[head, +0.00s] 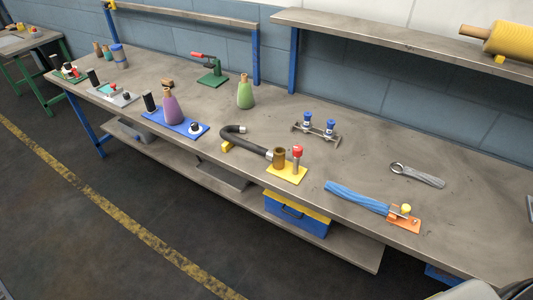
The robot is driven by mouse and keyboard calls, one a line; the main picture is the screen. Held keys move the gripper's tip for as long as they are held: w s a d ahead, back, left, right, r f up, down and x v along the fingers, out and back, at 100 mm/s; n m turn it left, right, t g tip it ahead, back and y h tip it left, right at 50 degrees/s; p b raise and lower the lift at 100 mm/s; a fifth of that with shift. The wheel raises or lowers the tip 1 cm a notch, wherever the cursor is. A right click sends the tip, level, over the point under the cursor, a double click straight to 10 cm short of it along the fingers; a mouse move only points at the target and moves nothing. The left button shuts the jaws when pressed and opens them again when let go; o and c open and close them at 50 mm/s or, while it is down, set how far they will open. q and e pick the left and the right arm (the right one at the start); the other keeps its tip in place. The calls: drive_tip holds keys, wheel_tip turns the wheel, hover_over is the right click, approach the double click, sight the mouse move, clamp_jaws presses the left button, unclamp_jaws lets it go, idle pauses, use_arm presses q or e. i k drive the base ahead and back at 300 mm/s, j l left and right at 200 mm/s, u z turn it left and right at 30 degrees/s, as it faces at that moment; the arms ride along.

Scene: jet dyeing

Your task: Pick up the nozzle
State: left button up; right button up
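No part is plainly marked as the nozzle. The likeliest is a short brown, brass-like cylinder (279,158) standing upright on a yellow plate (288,174) near the front edge of the long workbench. A red-topped metal post (297,158) stands beside it on the same plate. A curved black hose (245,141) lies just left, its pale end close to the cylinder; I cannot tell if they touch. Neither of my grippers is in view.
The grey bench (350,165) also holds a blue plate (190,129) with a purple flask (170,109), a green flask (245,94), a blue-knobbed valve fitting (318,130), a wrench (417,176) and a blue cloth-like bundle (355,198). A shelf (400,38) overhangs the back.

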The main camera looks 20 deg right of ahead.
sight(329, 132)
drive_tip(key=z, duration=0.6)
drive_tip(key=i+j+z, duration=0.3)
drive_tip(key=j+z, duration=0.3)
drive_tip(key=i+j+z, duration=0.3)
drive_tip(key=k+j, duration=0.05)
drive_tip(key=k, duration=0.05)
